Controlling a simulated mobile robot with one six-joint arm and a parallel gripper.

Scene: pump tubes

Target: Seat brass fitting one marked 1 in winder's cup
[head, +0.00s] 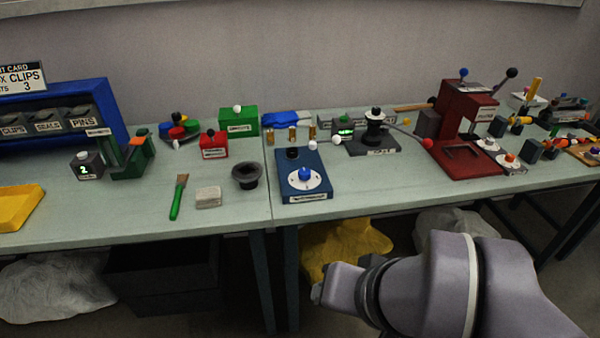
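Three small brass fittings stand in a row at the back of the table: a left one (270,137), a middle one (292,134) and a right one (313,131). Their number marks are too small to read, so I cannot tell which is fitting 1. In front of them is a blue device (312,160) with a white dial, a blue knob and a black round cup-like part (292,153). Its label is not legible, and I cannot tell whether it is the winder. My arm shows at the lower right, in front of the table; no gripper fingers show.
A dark device with a black post (374,136) and a red press (466,110) stand to the right. A black bowl (247,177), a grey block (208,197) and a green-handled brush (178,197) lie left. The front strip of table is mostly free.

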